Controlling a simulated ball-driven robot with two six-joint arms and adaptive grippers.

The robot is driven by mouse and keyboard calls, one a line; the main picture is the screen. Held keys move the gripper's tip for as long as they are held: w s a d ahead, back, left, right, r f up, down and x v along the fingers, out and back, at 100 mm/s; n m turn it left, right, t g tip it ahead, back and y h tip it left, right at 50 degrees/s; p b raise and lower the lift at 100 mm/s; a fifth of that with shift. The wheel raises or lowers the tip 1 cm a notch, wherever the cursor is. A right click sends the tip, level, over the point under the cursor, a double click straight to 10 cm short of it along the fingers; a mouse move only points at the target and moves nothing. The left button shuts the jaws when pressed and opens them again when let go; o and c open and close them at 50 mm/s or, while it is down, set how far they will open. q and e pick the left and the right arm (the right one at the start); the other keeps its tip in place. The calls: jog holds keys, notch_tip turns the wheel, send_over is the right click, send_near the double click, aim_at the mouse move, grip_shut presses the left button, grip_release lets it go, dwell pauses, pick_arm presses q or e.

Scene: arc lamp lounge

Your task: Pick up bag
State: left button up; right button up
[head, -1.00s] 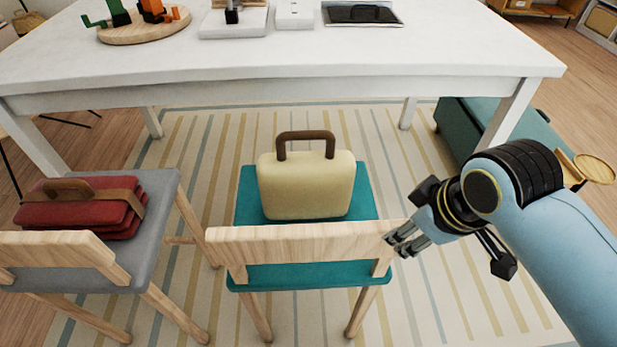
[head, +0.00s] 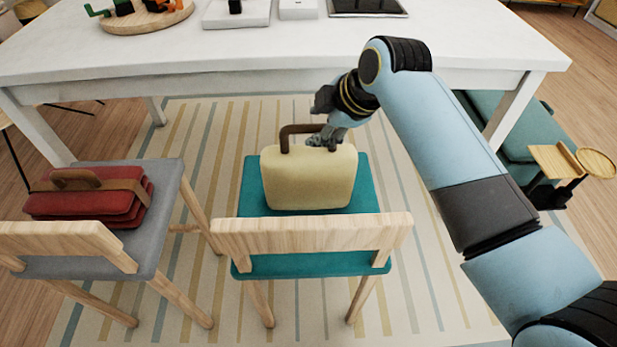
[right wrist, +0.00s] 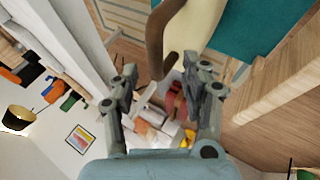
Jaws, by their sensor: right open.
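A cream bag (head: 308,180) with a dark brown handle (head: 286,140) stands upright on the teal seat of the middle chair. A red bag (head: 92,196) with a brown strap and handle lies on the grey chair at left. My right gripper (head: 324,140) is at the top of the cream bag, by the right part of its handle, which it partly hides. In the right wrist view the open fingers (right wrist: 165,85) point toward the brown handle (right wrist: 156,45), which shows between and beyond their tips. The cream bag (right wrist: 190,25) shows at the top there. My left gripper is not in view.
The teal chair's wooden backrest (head: 312,233) stands on the near side of the cream bag. A white table (head: 280,50) is just beyond, with a wooden board (head: 143,20) and other items on it. A teal bench (head: 510,150) is at the right.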

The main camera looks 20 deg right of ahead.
aim_at(310, 127)
jog(key=x, duration=0.5)
jog(key=shift+w, duration=0.35)
grip_shut()
